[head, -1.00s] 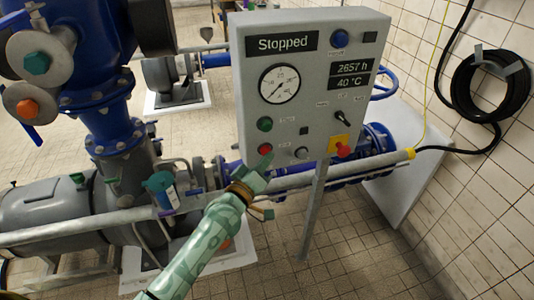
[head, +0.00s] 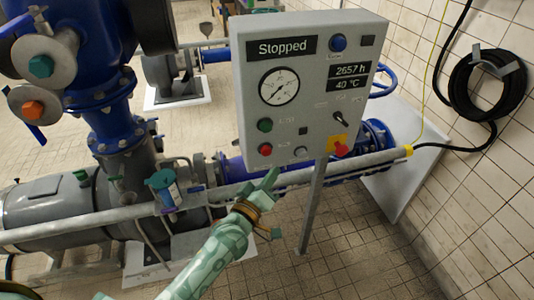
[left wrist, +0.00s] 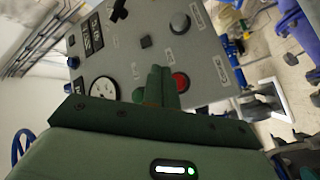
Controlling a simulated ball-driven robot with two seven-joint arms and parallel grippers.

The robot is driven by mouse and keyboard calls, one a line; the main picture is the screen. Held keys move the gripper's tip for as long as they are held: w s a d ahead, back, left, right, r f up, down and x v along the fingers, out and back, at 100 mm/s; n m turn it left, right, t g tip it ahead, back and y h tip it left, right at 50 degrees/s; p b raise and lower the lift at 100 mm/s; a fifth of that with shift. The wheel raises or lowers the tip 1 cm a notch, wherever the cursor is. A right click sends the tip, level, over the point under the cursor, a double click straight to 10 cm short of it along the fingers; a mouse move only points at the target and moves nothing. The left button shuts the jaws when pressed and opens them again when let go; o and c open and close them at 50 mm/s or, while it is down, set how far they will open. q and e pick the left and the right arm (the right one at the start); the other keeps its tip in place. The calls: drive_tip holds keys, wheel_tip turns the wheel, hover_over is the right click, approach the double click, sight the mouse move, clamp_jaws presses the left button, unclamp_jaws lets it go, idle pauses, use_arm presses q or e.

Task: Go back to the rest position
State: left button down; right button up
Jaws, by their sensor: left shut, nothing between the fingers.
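My left gripper (head: 271,178) is a green hand on a light green patterned arm that comes in from the bottom of the head view. Its fingers are shut and empty, just below the lower edge of the grey control panel (head: 309,75). In the left wrist view the shut fingers (left wrist: 161,84) point toward the panel, beside the red button (left wrist: 180,81). In the head view the red button (head: 265,149) is above the fingertips, clear of them. The panel display reads "Stopped" (head: 282,47). My right gripper is not in view.
Blue pumps and a grey motor (head: 58,203) stand at the left. A coiled black hose (head: 488,85) hangs on the tiled wall at the right. The tiled floor (head: 360,265) in front is clear.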

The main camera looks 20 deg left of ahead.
use_arm(q)
drive_tip(key=s+a+f+m+g+y+b, duration=0.1)
drive_tip(key=s+f+m+g, duration=0.25)
drive_tip(key=f, duration=0.75)
drive_tip(key=s+a+f+m+g+b, duration=0.15)
drive_tip(key=s+f, duration=0.35)
drive_tip(key=f, duration=0.7)
drive_tip(key=s+a+f+m+g+y+b, duration=0.1)
drive_tip(key=s+f+m+g+b, duration=0.25)
drive_tip(key=f, duration=0.75)
drive_tip(key=s+a+f+m+g+b, duration=0.1)
drive_tip(key=s+a+f+g+b, duration=0.1)
drive_tip(key=s+f, duration=0.6)
drive_tip(key=s+a+f+g+y+b, duration=0.1)
drive_tip(key=s+a+f+g+b, duration=0.2)
drive_tip(key=s+f, duration=0.5)
drive_tip(key=s+a+f+m+g+y+b, duration=0.1)
drive_tip(key=s+f+g, duration=0.3)
drive_tip(key=s, duration=1.5)
wheel_tip(320, 180, down, 4)
drive_tip(key=shift+s+a+f+m+b, duration=0.25)
drive_tip(key=shift+s+a+m+b, duration=0.1)
drive_tip(key=shift+a+b, duration=0.4)
drive_tip(key=shift+w, duration=0.1)
